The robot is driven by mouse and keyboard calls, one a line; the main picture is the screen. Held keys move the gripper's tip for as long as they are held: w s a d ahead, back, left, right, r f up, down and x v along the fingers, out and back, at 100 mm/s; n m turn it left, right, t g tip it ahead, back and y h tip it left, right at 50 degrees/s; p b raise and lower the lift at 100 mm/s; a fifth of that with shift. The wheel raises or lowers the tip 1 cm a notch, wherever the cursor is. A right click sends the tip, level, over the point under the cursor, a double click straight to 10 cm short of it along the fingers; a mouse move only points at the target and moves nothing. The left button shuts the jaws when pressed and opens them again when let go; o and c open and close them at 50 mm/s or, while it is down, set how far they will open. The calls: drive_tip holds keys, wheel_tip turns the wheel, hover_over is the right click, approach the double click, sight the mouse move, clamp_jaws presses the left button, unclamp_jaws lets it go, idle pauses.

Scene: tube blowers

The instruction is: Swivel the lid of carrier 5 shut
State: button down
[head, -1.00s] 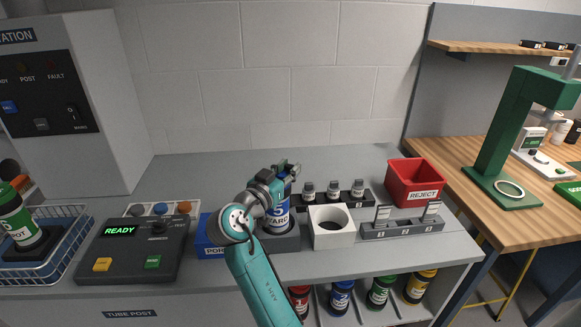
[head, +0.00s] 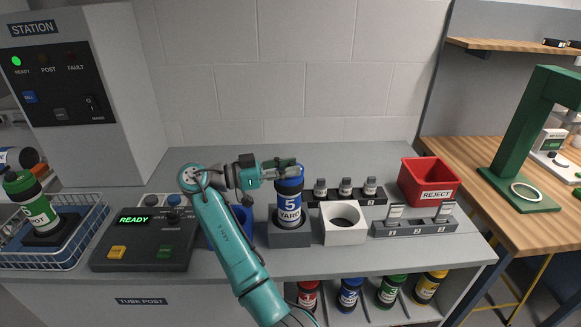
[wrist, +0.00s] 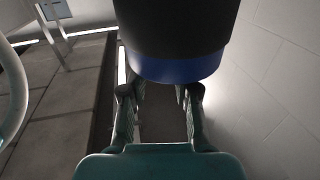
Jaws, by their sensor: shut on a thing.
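Carrier 5 (head: 290,212) is a blue tube with a white "5 YARD" label and dark bands. It stands upright in a grey holder (head: 289,239) on the bench in the head view. My gripper (head: 287,166) reaches in from the left and is shut on the lid at the carrier's top. The fingers partly hide the lid, so its exact angle cannot be told. In the wrist view, the carrier's dark and blue end (wrist: 178,68) fills the top, and my gripper's fingers (wrist: 158,95) stand apart just below it.
A white block with a round hole (head: 345,236) stands just right of the holder, with a grey numbered rack (head: 413,230) beyond it. A red reject bin (head: 428,183) is at the back right. The control box (head: 140,250) reading READY and a wire basket (head: 60,255) are left.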

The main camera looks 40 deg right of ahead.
drive_tip(key=shift+f+g, duration=0.15)
drive_tip(key=shift+g, duration=0.15)
drive_tip(key=c, duration=0.8)
unclamp_jaws()
drive_tip(key=shift+c, duration=0.2)
wheel_tip(320, 180, up, 10)
